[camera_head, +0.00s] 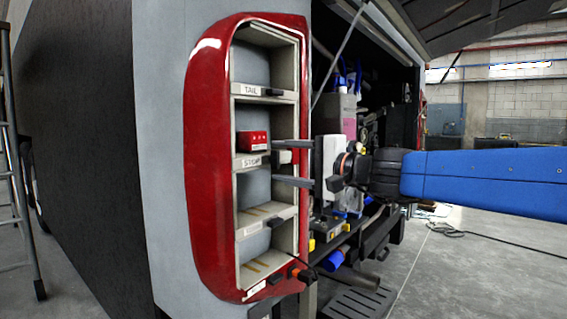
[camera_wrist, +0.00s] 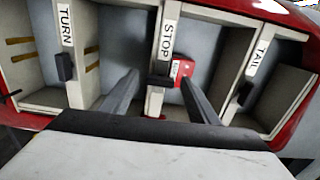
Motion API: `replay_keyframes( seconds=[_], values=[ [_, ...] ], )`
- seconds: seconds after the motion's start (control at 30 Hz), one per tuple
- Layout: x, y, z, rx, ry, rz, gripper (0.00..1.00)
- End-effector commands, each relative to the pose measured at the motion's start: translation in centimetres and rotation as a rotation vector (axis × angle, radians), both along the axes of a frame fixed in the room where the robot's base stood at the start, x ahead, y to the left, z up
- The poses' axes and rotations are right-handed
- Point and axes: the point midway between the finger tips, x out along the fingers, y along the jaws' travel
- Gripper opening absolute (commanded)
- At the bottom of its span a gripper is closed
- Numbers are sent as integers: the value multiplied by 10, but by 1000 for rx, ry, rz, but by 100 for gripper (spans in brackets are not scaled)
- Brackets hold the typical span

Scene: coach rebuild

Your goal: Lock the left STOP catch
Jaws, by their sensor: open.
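The STOP catch (camera_wrist: 160,81) is a small dark block on the front of the shelf with the STOP label (camera_wrist: 167,40). In the wrist view it lies crosswise to the shelf, its right end by the red module (camera_wrist: 182,69). In the head view the catch (camera_head: 281,157) is partly behind my finger, and the red module (camera_head: 253,140) sits above the STOP shelf. My gripper (camera_head: 276,162) is open and empty, one finger above the shelf and one below. In the wrist view my gripper (camera_wrist: 158,78) has its fingers either side of the catch, apart from it.
The TAIL catch (camera_wrist: 244,92) and TURN catch (camera_wrist: 64,67) lie along their shelves. The red lamp housing (camera_head: 205,150) frames the compartments. An orange and black catch (camera_head: 300,273) sits at the bottom. An open engine bay (camera_head: 350,120) is to the right, a ladder (camera_head: 15,170) far left.

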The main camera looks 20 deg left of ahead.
Motion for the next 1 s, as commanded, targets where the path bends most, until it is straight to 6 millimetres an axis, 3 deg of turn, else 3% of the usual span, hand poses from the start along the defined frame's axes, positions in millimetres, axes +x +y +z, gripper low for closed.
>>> replay_keyframes(
  seconds=[0.17, 0.7, 1.0],
  values=[
    [-7, -19, 1, 1, -1, -3, 55],
    [-46, -113, 1, 0, -2, -5, 55],
    [-60, -148, 0, 0, -1, -3, 55]
  ],
)
